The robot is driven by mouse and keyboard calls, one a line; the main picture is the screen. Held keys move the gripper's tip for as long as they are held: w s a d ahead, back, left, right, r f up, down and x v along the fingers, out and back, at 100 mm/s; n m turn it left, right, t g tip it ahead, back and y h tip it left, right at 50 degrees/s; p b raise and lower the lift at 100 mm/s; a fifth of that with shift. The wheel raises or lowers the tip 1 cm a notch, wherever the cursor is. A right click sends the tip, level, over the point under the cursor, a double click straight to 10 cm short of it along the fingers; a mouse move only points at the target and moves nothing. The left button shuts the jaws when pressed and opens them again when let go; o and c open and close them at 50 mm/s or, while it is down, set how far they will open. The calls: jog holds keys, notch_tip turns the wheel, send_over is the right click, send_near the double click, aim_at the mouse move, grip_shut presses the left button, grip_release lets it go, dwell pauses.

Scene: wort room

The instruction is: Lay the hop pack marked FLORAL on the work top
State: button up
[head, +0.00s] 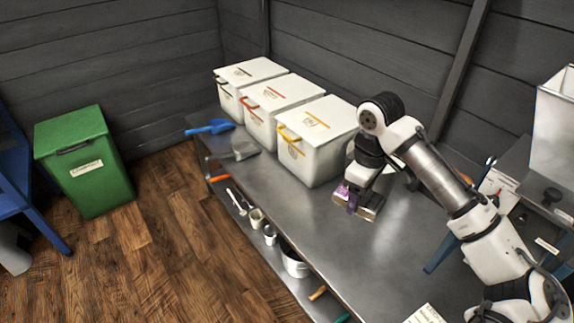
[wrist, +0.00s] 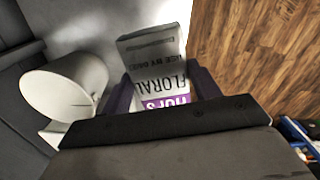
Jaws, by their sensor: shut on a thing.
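The hop pack (wrist: 155,72) reads FLORAL and HOPS in the wrist view, with a grey top and a purple and white label. My gripper (head: 357,200) is shut on it, one dark finger on each side. In the head view the pack (head: 368,213) shows only as a small grey and purple block under my wrist.
Three white lidded boxes (head: 311,130) stand along the back left of the work top. A blue scoop (head: 209,127) and a grey scoop lie at its left end. A lower shelf holds pots and tools. A green bin (head: 84,160) stands on the floor. The work top's front middle is clear.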

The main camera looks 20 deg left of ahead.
aim_at(343, 245)
jog(key=w+f+n+b, duration=0.1)
jog(key=n, duration=0.1)
jog(key=w+f+n+b, duration=0.1)
jog(key=n, duration=0.2)
jog(key=w+f+n+b, duration=0.1)
jog(key=n+b, duration=0.1)
jog(key=n, duration=0.1)
jog(key=shift+a+f, duration=0.15)
jog(key=shift+a, duration=0.25)
jog(key=f+n+b, duration=0.1)
jog(key=f+n, duration=0.1)
jog(key=f, duration=0.5)
jog(key=w+f+n+b, duration=0.1)
jog(key=f+n+b, duration=0.1)
jog(key=f, duration=0.5)
jog(key=f+n+b, duration=0.1)
jog(key=f+n, duration=0.1)
jog(key=f, duration=0.5)
jog(key=shift+w+a+f+n, duration=0.15)
jog(key=shift+w+n, duration=0.25)
jog(key=shift+f, duration=0.1)
jog(key=o, duration=1)
